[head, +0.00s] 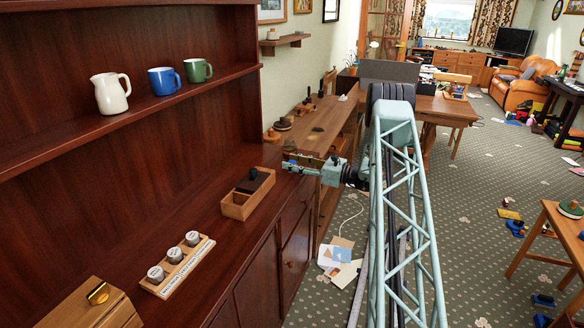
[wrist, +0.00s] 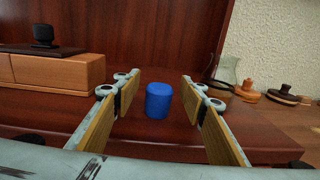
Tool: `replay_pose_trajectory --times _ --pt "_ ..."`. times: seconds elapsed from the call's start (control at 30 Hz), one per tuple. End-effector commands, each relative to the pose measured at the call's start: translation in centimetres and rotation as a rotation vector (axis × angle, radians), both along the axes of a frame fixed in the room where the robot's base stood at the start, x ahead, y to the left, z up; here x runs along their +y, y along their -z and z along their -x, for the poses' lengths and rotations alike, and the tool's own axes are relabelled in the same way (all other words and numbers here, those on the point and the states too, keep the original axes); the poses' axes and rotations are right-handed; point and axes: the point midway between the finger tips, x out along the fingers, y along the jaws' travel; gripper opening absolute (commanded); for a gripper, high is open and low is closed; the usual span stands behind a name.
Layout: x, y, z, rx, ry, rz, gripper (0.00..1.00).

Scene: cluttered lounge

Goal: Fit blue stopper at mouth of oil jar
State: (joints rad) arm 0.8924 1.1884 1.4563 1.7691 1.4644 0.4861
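The blue stopper (wrist: 158,100) is a short round piece standing upright on the dark wooden cabinet top. In the wrist view it appears between the two fingers of my gripper (wrist: 160,88), with a clear gap on both sides. My gripper is open and empty, and reaches low over the cabinet top; in the head view my gripper (head: 294,166) is near the cabinet's far end. A clear glass jar (wrist: 226,70) with brownish contents, which looks like the oil jar, stands just right of the stopper. The right finger partly hides its lower part, and its mouth is hard to make out.
A wooden box (head: 236,208) with a dark block stands on the cabinet, left of my gripper. A rack of grey-capped jars (head: 176,266) is nearer. A shelf above holds a white jug (head: 110,93) and mugs. A lower wooden bench (head: 318,128) with brown objects lies beyond.

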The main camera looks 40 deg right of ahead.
Motion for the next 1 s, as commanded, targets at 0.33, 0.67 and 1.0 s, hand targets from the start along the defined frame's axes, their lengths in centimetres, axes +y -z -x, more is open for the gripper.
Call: replay_pose_trajectory --times 0.33,0.67,1.0 --pt "0.0 0.0 0.0 0.000 0.000 0.000 0.15" --pt "0.0 0.0 0.0 0.000 0.000 0.000 0.13" --pt "0.0 -1.2 0.0 0.000 0.000 0.001 0.13"
